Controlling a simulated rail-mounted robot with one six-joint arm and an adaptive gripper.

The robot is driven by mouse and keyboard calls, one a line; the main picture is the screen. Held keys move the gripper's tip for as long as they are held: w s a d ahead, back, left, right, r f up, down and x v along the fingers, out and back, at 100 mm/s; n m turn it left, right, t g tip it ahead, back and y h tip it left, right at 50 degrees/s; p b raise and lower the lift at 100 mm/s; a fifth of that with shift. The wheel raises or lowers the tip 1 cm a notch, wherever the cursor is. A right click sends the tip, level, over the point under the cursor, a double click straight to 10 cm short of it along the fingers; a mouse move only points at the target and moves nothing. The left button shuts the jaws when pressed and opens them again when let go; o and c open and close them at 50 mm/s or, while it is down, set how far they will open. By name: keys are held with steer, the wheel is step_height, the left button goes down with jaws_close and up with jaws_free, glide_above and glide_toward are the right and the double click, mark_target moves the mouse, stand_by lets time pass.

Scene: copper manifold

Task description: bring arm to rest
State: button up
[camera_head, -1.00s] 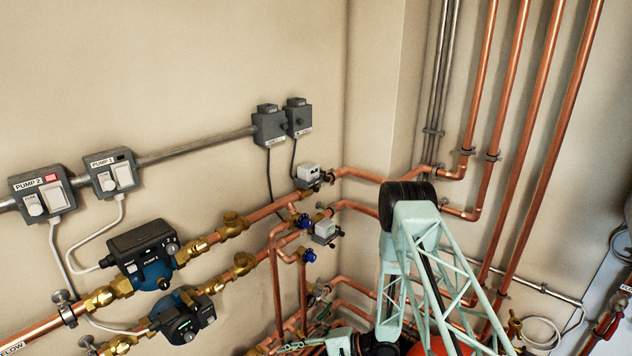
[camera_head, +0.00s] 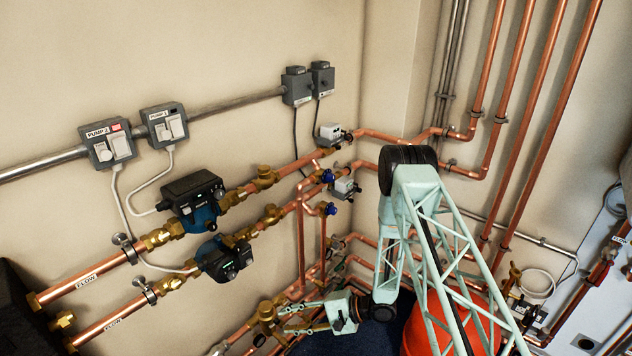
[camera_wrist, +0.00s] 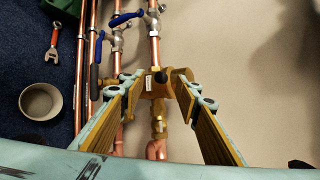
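My gripper (camera_head: 283,319) is low in the head view, at the end of my pale green arm, with its fingers pointing left toward a brass fitting (camera_head: 268,312) on the lower pipework. In the wrist view my gripper (camera_wrist: 157,84) has its two fingers spread wide. A brass fitting (camera_wrist: 158,106) on a vertical copper pipe shows between and beyond the fingertips. I cannot tell whether a finger touches it. The gripper holds nothing that I can see.
Pumps (camera_head: 195,203) and copper pipes line the left wall. Blue-handled valves (camera_wrist: 126,18) lie close ahead. A red vessel (camera_head: 425,322) stands behind my arm. A grey pot (camera_wrist: 40,101) and a wrench (camera_wrist: 54,41) lie on the blue floor.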

steer(key=w+d+r+n+t+h, duration=0.25)
steer(key=w+d+r, duration=0.35)
steer(key=w+r, duration=0.3)
steer(key=w+d+r+n+t+h, duration=0.15)
steer(key=w+d+r+h, duration=0.4)
steer(key=r, duration=0.55)
steer(key=s+d+r+t+h+b, duration=0.1)
steer(key=d+r+h, duration=0.1)
steer(key=d+r, duration=0.7)
steer(key=s+d+r+t+h, duration=0.15)
steer(key=d+r, duration=0.35)
steer(key=r, duration=0.9)
steer(key=s+d+r+g+h, duration=0.1)
steer(key=s+d+r, duration=0.2)
steer(key=s+r, duration=0.35)
steer(key=s+d+r+h+b, duration=0.1)
steer(key=s+d+r, duration=0.2)
steer(key=s+r, duration=0.35)
steer(key=s+d+r+g+h, duration=0.1)
steer(key=s+d+r, duration=0.25)
steer(key=s, duration=0.45)
steer(key=s+a+r+n+g, duration=0.1)
steer(key=s+a+r, duration=0.1)
steer(key=s, duration=1.4)
steer(key=s+a+r+n+g+y, duration=0.1)
steer(key=s+a+r, duration=0.1)
steer(key=s, duration=1.5)
steer(key=shift+s+a+n+b, duration=0.3)
steer(key=shift+a+n+b, duration=0.1)
steer(key=shift+b, duration=0.05)
